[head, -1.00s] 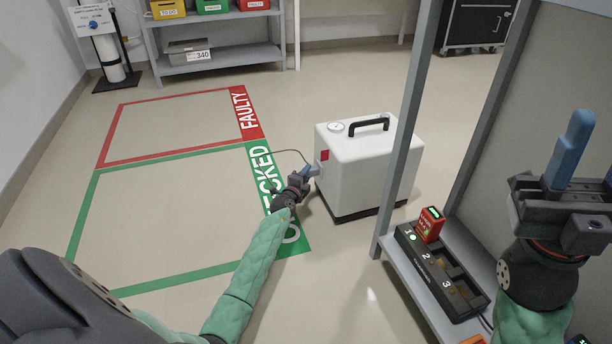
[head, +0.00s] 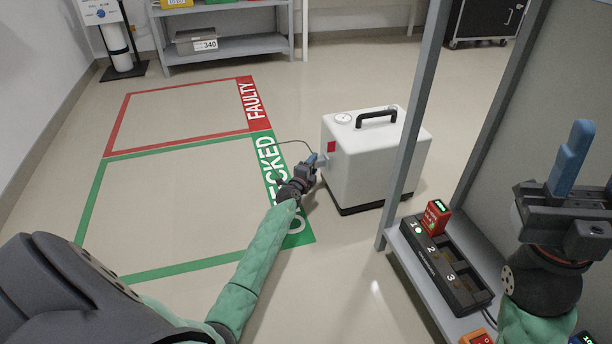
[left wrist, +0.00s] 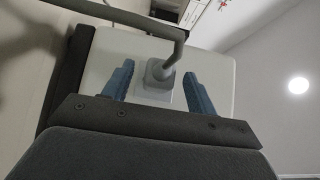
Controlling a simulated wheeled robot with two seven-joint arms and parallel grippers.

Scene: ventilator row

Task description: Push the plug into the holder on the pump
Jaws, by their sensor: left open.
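The white pump (head: 372,160) stands on the floor, with a black handle and a red mark on its side. My left gripper (head: 317,163) is at the pump's left side. In the left wrist view my left gripper (left wrist: 160,85) is open, one blue finger on each side of the grey plug (left wrist: 160,72), with gaps beside it. The plug's cable curves up and away. The plug is at a pale block, the holder (left wrist: 150,95), on the pump wall; how deep it sits cannot be told. My right gripper (head: 590,185) is raised at the right, apparently open and empty, partly cut off.
A grey rack post (head: 416,125) stands right of the pump. A charger (head: 445,265) holding a red battery (head: 436,216) is on the rack's low shelf. Green and red floor outlines (head: 180,150) surround clear floor at left. A shelf (head: 235,48) stands behind.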

